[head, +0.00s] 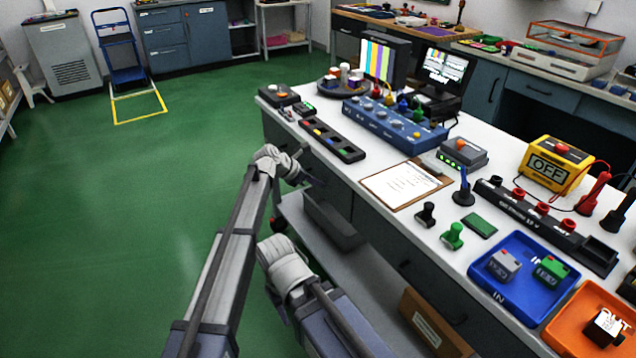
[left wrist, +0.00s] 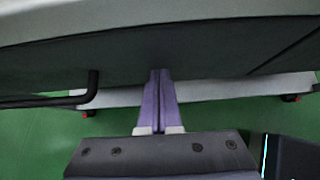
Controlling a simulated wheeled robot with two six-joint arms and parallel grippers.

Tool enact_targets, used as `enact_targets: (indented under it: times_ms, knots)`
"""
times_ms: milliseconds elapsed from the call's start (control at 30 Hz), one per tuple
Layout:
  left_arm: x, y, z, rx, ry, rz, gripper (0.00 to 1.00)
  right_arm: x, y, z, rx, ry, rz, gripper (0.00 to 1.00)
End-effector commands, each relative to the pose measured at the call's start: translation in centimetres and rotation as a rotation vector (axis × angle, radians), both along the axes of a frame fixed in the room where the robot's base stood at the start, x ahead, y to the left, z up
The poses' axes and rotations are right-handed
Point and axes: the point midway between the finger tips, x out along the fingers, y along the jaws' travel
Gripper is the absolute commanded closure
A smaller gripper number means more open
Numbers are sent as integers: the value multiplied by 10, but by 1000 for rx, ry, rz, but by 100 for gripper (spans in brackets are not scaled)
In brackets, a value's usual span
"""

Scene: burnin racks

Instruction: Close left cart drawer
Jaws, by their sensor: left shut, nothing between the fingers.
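The cart is the long white-topped bench (head: 400,225) with dark grey drawer fronts below its top. In the left wrist view the dark drawer front (left wrist: 120,62) spans the picture under the white top, with a black bar handle (left wrist: 92,88) at left. My left gripper (head: 314,182) is beside the cart's left end in the head view, partly hidden by my arm. In the left wrist view its purple fingers (left wrist: 158,100) are shut and empty, close to the drawer front's lower edge, right of the handle. I cannot tell whether they touch it or how far the drawer stands out.
A lower shelf (head: 345,275) holds a grey bin (head: 332,220) and a brown box (head: 432,325). A clipboard (head: 405,183), a blue tray (head: 528,300) and an orange tray (head: 565,325) lie on the top. Green floor (head: 120,220) is clear at left.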

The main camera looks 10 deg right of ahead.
Motion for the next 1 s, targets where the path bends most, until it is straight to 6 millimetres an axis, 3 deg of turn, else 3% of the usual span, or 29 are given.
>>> enact_targets:
  times_ms: [467, 700, 800, 1000]
  knots:
    - [1, -2, 2, -11, -4, 1, 100, 0, 0, 0, 0, 0, 0, 50]
    - [-14, 40, 1, -5, -2, 2, 100, 0, 0, 0, 0, 0, 0, 50]
    - [-19, 56, 26, -4, -1, 0, 100, 0, 0, 26, 0, 0, 0, 50]
    - [-27, 84, 51, -2, -1, 0, 100, 0, 0, 51, 0, 0, 0, 50]
